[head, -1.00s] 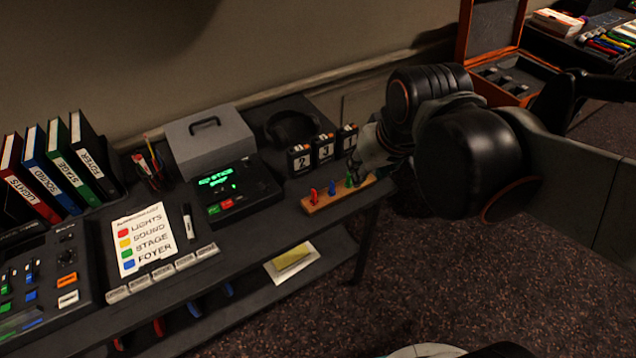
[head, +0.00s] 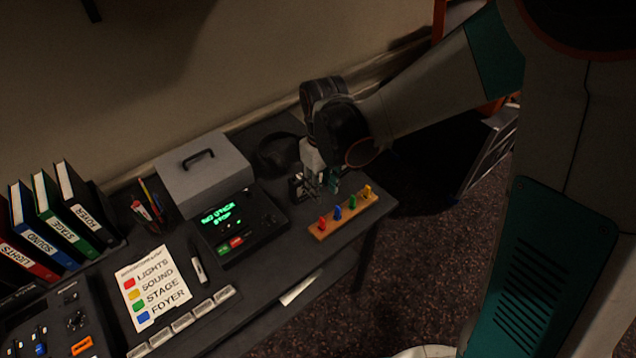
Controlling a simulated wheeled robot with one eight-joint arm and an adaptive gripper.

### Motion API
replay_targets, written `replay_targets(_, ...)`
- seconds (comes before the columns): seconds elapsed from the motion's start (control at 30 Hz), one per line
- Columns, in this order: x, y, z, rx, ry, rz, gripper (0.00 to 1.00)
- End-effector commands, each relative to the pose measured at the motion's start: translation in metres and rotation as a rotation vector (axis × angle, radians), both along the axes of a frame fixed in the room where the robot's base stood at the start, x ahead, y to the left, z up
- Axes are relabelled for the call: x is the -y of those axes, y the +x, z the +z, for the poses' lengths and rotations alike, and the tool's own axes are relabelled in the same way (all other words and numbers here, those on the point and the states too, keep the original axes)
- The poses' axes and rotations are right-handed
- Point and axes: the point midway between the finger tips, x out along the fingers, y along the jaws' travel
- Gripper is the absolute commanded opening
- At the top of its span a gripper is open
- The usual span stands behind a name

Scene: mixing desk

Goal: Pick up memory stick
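A wooden holder (head: 330,229) near the table's right front corner bears a row of small upright coloured sticks: a red stick (head: 322,224), a blue stick (head: 338,213), a green stick (head: 352,201) and a yellow stick (head: 367,191). All four stand clear of any finger. My gripper (head: 318,188) points down behind the holder, in front of the number blocks (head: 297,188), which it mostly hides. Its fingers are small and dark here, and their opening cannot be made out. No stick shows between them. A black player (head: 235,222) has a green display that seems to read "NO STICK STOP".
A grey cash box (head: 205,175) and headphones (head: 280,155) stand behind the player. A colour list (head: 155,290) naming lights, sound, stage and foyer lies left of a marker (head: 198,266). Binders (head: 45,225) stand far left. The dark desk ends just right of the holder.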

Motion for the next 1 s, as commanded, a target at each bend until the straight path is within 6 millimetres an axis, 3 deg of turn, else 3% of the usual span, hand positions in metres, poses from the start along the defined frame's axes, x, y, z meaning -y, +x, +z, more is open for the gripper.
replay_targets(0.17,-0.005,-0.001,-0.015,-0.014,-0.005,0.018,0.31)
replay_targets(0.5,-0.005,-0.002,-0.076,-0.013,-0.004,0.016,0.31)
replay_targets(0.87,-0.003,-0.003,-0.099,-0.013,-0.004,0.016,0.31)
replay_targets(1.0,-0.001,-0.006,-0.118,-0.013,-0.004,0.016,0.31)
